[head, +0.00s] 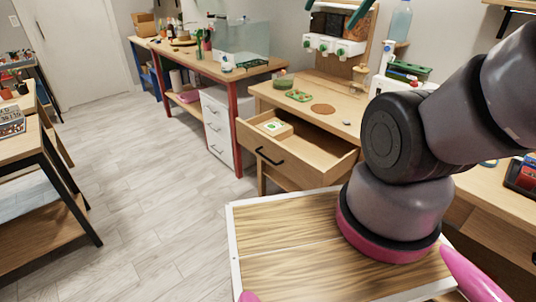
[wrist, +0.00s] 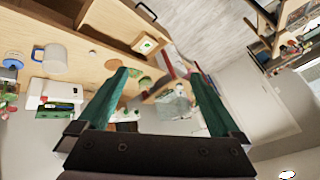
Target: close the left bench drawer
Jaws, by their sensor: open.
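The left bench drawer (head: 300,150) is pulled out of the wooden bench (head: 338,98) in the head view, with a dark bar handle (head: 268,157) on its front. A small box with a green-marked label (head: 276,127) lies in it. In the wrist view the drawer (wrist: 122,22) appears tilted near the top, with its handle (wrist: 146,11) at the upper edge. My gripper (wrist: 158,72) has two green fingers spread apart with nothing between them. Its fingertips also show at the top of the head view (head: 328,18), apart from the drawer.
Green trays (head: 299,95), a brown disc (head: 322,108) and a white dispenser unit (head: 334,46) are on the bench. A white drawer cabinet (head: 216,125) stands left of the open drawer. A grey mug (wrist: 55,60) shows in the wrist view. The floor (head: 150,190) to the left is clear.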

